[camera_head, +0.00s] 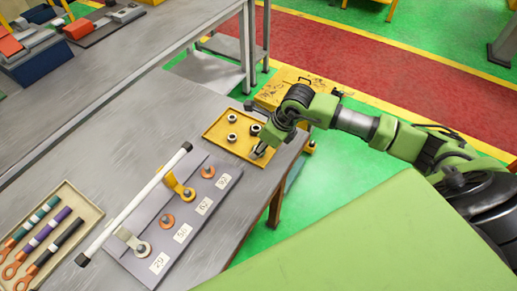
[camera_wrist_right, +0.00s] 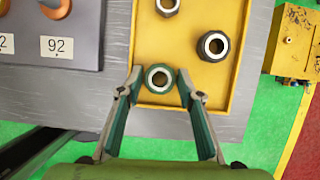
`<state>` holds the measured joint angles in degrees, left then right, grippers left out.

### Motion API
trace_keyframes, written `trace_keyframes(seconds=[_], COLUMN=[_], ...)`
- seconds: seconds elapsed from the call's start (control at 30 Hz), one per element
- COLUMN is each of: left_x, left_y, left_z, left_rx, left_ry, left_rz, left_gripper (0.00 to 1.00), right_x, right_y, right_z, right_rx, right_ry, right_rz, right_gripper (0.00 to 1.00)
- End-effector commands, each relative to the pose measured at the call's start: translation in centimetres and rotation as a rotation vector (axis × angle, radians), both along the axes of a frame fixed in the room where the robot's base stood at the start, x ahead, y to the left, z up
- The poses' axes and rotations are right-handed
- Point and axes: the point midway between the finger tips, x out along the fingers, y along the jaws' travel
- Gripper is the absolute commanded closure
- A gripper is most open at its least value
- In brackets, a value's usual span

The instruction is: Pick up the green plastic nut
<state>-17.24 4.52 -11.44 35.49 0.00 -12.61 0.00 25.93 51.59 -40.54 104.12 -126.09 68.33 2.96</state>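The green plastic nut (camera_wrist_right: 159,78) sits in the yellow tray (camera_wrist_right: 190,28), near its front-left corner in the right wrist view. It has a dark green outer body and a pale inner ring. My right gripper (camera_wrist_right: 160,84) is open, with one finger on each side of this nut and small gaps visible. In the head view my right gripper (camera_head: 263,151) is low at the tray's right corner and hides the nut. My left gripper is not in view.
Other nuts (camera_wrist_right: 213,45) (camera_wrist_right: 168,5) stand in the tray. A grey numbered plate (camera_head: 183,222) with orange rings and a white bar (camera_head: 138,204) lies beside it. A beige tray (camera_head: 88,195) holds coloured tools. A yellow box (camera_head: 282,82) stands beyond the table edge.

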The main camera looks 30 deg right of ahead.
Motion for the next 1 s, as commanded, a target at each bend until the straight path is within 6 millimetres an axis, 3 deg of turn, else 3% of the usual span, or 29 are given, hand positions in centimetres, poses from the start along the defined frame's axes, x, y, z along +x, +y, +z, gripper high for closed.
trace_keyframes(seconds=[0.03, 0.13, 0.63, 0.77, 1.0], left_x=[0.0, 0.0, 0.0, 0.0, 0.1], left_y=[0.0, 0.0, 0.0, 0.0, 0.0], left_z=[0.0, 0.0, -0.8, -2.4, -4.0], left_rx=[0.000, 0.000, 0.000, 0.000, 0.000], left_ry=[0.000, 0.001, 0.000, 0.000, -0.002], left_rz=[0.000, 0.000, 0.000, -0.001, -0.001], left_gripper=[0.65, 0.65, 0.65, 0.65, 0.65], right_x=[0.0, 0.0, 0.1, 0.2, -3.7], right_y=[0.0, 0.0, 0.0, -0.1, 2.0], right_z=[0.0, 0.0, 0.9, 2.7, 8.0], right_rx=[0.000, 0.000, 0.001, 0.000, -0.001], right_ry=[0.000, 0.000, -0.003, -0.007, -0.009], right_rz=[0.000, 0.000, 0.000, 0.000, 0.004], right_gripper=[0.66, 0.91, 0.91, 0.91, 0.91])
